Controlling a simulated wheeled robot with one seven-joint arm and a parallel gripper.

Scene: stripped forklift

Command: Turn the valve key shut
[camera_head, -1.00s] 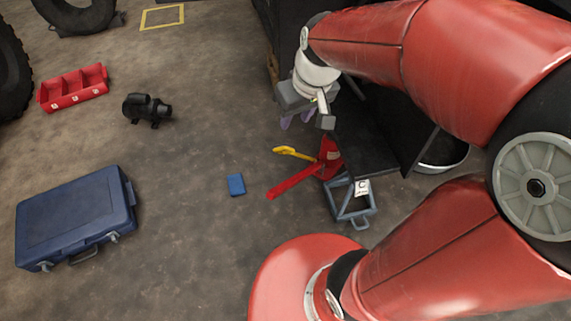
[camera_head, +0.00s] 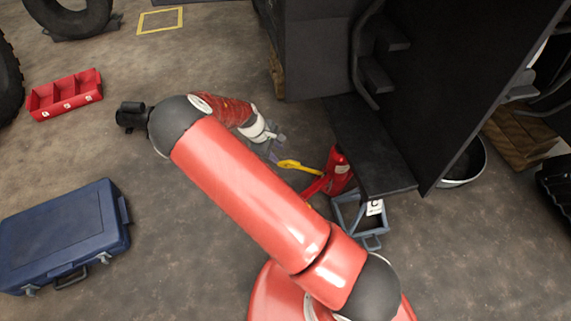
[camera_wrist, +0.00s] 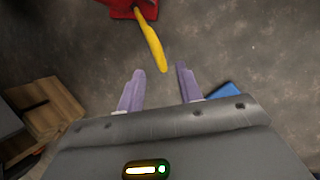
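The valve key appears to be the yellow lever (camera_head: 294,165) on the red jack (camera_head: 340,170), which stands on the floor beside the black forklift step. In the wrist view the yellow lever (camera_wrist: 151,42) runs down from the red jack (camera_wrist: 130,8). My gripper (camera_wrist: 159,67) is open, its two purple fingers apart. The lever's free end shows between the fingertips in the picture; I cannot tell whether it is at their depth, and no contact shows. In the head view my gripper (camera_head: 274,150) is just left of the lever, partly hidden by its own wrist.
A grey-blue frame (camera_head: 347,220) with a white "C" tag stands by the jack. The forklift (camera_head: 415,100) rises at right. A blue block (camera_wrist: 224,91) and wooden pallet (camera_wrist: 42,108) show in the wrist view. A blue case (camera_head: 60,235) and red tray (camera_head: 65,93) lie left.

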